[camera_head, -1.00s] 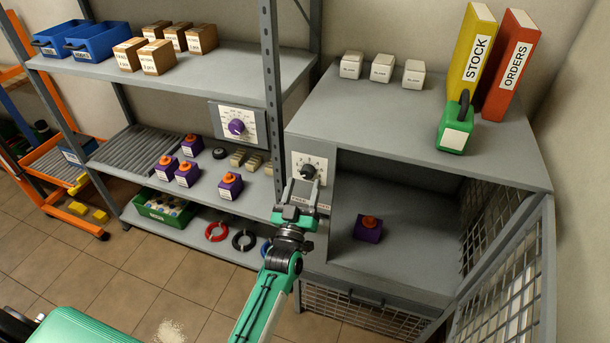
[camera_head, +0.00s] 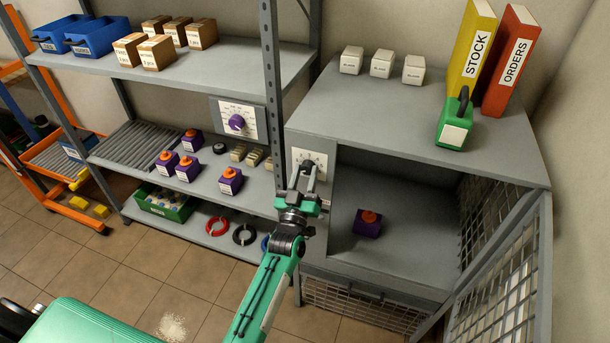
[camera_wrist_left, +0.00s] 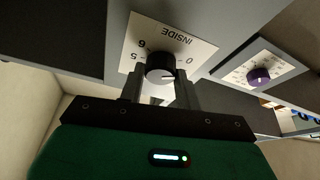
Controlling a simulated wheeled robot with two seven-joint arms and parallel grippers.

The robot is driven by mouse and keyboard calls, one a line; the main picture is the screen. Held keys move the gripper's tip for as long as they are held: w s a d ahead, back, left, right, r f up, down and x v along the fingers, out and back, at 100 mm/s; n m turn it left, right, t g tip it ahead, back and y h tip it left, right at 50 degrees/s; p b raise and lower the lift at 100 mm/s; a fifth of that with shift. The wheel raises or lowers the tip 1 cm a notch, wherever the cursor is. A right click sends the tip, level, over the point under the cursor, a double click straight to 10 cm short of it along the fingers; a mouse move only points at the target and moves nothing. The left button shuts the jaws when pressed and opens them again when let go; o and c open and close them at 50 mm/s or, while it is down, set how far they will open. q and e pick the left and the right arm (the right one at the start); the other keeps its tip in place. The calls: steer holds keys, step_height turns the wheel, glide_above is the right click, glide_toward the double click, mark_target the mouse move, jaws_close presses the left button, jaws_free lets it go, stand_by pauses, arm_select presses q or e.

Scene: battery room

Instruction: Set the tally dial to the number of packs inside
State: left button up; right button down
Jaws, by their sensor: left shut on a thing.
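The tally dial is a black knob (camera_wrist_left: 160,67) on a white plate (camera_head: 301,156) on the post left of the compartment. The plate reads INSIDE in the left wrist view, with 0, 5 and 6 legible; other numbers are hidden. A pale pointer mark shows on the knob, but I cannot tell which number it faces. My left gripper (camera_head: 306,177) is shut on the knob, one finger on each side. One purple pack (camera_head: 367,228) with an orange top sits inside the open compartment (camera_head: 400,262). My right gripper is out of view.
Several similar purple packs (camera_head: 188,174) stand on the middle shelf at left. A second dial with a purple knob (camera_head: 236,122) is on the shelf rack. A green padlock-shaped block (camera_head: 455,131) and binders stand on the cabinet top. A mesh door (camera_head: 500,270) hangs open at right.

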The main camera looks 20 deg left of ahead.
arm_select(q)
steer(key=shift+m, duration=0.4)
steer(key=m+h, duration=0.2)
steer(key=m, duration=0.2)
steer(key=shift+a, duration=0.15)
steer(key=m+h, duration=0.3)
steer(key=m, duration=0.2)
steer(key=shift+g, duration=0.3)
steer(key=shift+m+h, duration=0.4)
steer(key=shift+m, duration=0.4)
steer(key=o, duration=1)
steer(key=shift+c, duration=0.2)
steer(key=shift+s+a, duration=0.1)
